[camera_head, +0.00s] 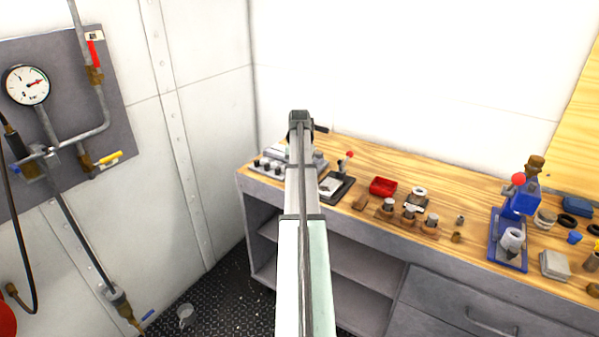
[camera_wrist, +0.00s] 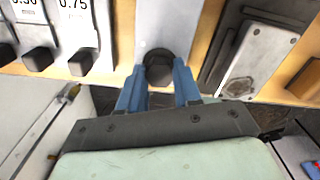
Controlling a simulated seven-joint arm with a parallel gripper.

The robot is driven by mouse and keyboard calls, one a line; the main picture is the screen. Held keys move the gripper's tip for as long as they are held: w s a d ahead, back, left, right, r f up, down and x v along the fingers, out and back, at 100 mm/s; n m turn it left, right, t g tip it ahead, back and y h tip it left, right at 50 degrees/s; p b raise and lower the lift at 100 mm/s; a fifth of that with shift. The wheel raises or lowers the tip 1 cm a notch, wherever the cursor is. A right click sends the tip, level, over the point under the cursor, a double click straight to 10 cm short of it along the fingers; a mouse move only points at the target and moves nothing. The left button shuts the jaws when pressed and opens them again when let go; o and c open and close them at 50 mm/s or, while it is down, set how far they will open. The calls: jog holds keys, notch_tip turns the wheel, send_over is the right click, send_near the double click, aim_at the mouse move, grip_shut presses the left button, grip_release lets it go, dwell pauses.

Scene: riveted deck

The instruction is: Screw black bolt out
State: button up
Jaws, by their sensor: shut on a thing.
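A black bolt (camera_wrist: 159,73) with a dark round head shows in the wrist view, at the front edge of a plain grey plate (camera_wrist: 168,25). My gripper (camera_wrist: 158,66) has its two blue fingers on either side of the bolt, shut on its head. The bolt's shank is hidden, so I cannot tell how far it sits in. In the head view my own arm covers the gripper and the bolt.
Left of the bolt stand labelled blocks with dark knobs (camera_wrist: 86,61), one marked 0.75. Right of it lies a dark tray with a pale plate (camera_wrist: 258,60).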

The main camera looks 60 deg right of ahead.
jog(key=shift+a+f, duration=0.15)
jog(key=o, duration=1)
jog(key=shift+o, duration=0.2)
notch_tip(320, 180, up, 14)
dwell(0.4)
